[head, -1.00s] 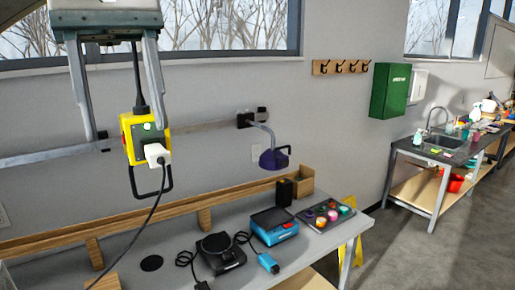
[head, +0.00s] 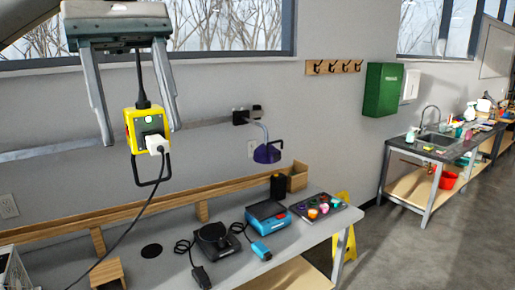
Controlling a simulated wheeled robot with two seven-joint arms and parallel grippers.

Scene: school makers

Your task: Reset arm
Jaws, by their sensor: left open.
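My left gripper (head: 141,133) hangs at the upper left of the head view, fingers pointing down and spread wide apart. It is open. A yellow and black power box (head: 133,130) hangs on a black cord and shows between the fingers, with a gap on both sides. A white plug (head: 156,144) sits in its face, and a dark cable runs from it down to the lower left. The cord's upper end is hidden behind the gripper. My right gripper is not in view.
A grey workbench (head: 300,237) below holds a black device (head: 213,237), a blue device (head: 268,213) and a tray (head: 341,208) of colourful pots. A purple lamp (head: 267,153) is on the wall. A yellow floor sign (head: 344,246) stands by the bench. Floor at right is clear.

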